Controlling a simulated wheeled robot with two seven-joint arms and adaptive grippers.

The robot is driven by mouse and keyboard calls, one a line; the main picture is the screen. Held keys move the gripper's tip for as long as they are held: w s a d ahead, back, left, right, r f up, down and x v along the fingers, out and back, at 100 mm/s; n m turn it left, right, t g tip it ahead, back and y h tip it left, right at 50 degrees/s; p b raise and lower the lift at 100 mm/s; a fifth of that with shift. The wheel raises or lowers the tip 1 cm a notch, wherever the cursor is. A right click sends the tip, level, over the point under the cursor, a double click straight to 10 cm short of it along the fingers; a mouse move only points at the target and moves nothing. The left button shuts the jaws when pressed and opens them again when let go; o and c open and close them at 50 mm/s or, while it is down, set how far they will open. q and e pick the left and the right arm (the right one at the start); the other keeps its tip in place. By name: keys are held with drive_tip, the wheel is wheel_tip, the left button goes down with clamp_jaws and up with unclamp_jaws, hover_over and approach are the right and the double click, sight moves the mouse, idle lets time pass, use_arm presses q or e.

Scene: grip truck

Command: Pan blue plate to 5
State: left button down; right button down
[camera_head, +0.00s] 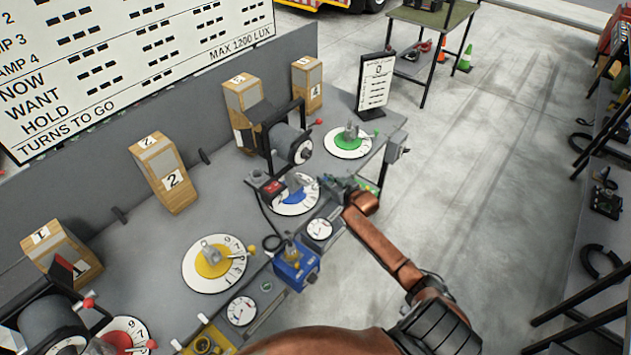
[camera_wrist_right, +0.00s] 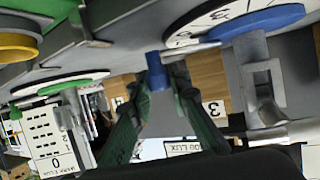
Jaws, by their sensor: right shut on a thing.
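The blue plate (camera_head: 293,196) sits on a white numbered dial (camera_head: 284,209) on the grey bench, partly covered by my right gripper (camera_head: 338,187). In the right wrist view the blue plate (camera_wrist_right: 262,20) and dial rim are at the top right. There, the green fingers of my right gripper (camera_wrist_right: 160,85) close around the small blue knob (camera_wrist_right: 155,70) at the end of the plate's metal handle. The digits near the pointer are too small or hidden to read, so I cannot tell the setting. My left gripper is not in view.
A yellow plate (camera_head: 214,261), green plate (camera_head: 347,141) and red plate (camera_head: 119,344) stand on similar dials. A black lamp (camera_head: 290,143) stands behind the blue dial. A blue box (camera_head: 296,267) and gauge (camera_head: 320,230) are in front. Open floor lies right of the bench.

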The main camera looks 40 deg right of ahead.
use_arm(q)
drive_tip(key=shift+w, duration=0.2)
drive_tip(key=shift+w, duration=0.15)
use_arm(e)
drive_tip(key=c, duration=1.8)
unclamp_jaws()
drive_tip(key=shift+s, duration=0.2)
drive_tip(key=d+v, duration=0.1)
drive_tip(key=v, duration=1)
drive_tip(key=shift+s+a+r, duration=0.25)
drive_tip(key=shift+a, duration=0.25)
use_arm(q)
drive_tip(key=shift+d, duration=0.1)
